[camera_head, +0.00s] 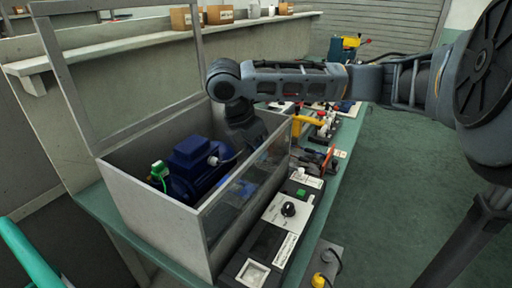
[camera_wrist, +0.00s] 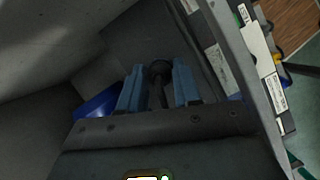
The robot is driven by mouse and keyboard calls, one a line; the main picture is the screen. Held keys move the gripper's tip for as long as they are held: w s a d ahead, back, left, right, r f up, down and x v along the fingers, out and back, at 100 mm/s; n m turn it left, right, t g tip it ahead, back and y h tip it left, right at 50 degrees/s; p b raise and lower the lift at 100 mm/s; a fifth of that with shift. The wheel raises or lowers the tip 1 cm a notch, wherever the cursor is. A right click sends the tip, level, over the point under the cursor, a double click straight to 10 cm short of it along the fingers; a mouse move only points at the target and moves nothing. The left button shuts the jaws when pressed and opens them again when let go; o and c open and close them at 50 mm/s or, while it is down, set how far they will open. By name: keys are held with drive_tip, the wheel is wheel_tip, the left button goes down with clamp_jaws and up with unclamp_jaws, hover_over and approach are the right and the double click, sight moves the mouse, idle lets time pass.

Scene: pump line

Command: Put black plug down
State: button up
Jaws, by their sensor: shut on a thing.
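My gripper (camera_wrist: 159,84) is down inside a grey box (camera_head: 150,220), at its right end beside the blue motor (camera_head: 192,165). Its two blue fingers are shut on the black plug (camera_wrist: 158,69), a dark rounded piece between the fingertips in the wrist view. Shadow hides most of the plug's shape, and I cannot tell whether it touches the box floor. In the head view the arm and the box's clear front panel (camera_head: 235,200) mostly cover the gripper, and the plug cannot be made out. Part of the blue motor shows left of the fingers in the wrist view (camera_wrist: 97,106).
The box's raised frame (camera_head: 70,75) stands at the left. A control panel with a black knob (camera_head: 288,209) lies along the box's front. Tools and a yellow-handled item (camera_head: 306,119) crowd the bench on the right. The green floor (camera_head: 385,170) beyond is clear.

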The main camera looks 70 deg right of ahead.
drive_tip(key=shift+f, duration=0.2)
drive_tip(key=o, duration=1.1)
drive_tip(key=shift+c, duration=0.2)
drive_tip(key=shift+r, duration=0.1)
drive_tip(key=v, duration=1.2)
drive_tip(key=shift+r+p, duration=0.15)
drive_tip(key=shift+p, duration=0.3)
drive_tip(key=shift+d, duration=0.1)
